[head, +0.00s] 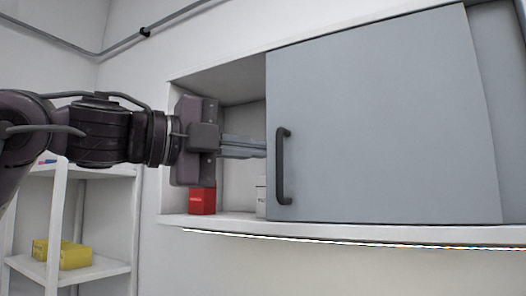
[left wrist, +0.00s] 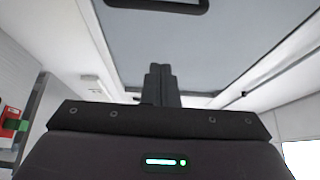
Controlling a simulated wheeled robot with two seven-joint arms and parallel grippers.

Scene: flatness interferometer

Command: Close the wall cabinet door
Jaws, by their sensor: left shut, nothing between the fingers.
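The wall cabinet (head: 350,232) has a grey sliding door (head: 390,120) with a dark vertical handle (head: 282,166) near its left edge. The cabinet's left part stands open. My left gripper (head: 262,150) reaches in from the left, fingers shut and empty, with the tips at the door's left edge, left of the handle; I cannot tell whether they touch it. In the left wrist view the shut fingers (left wrist: 160,72) point toward the grey door (left wrist: 180,45), and part of the dark handle (left wrist: 160,4) shows at the top. My right gripper is not in view.
Inside the open part are a red box (head: 202,200) and a pale container (head: 261,198), partly hidden by the door. A white shelf unit (head: 100,270) with a yellow bin (head: 62,254) stands at the lower left. The wall below the cabinet is clear.

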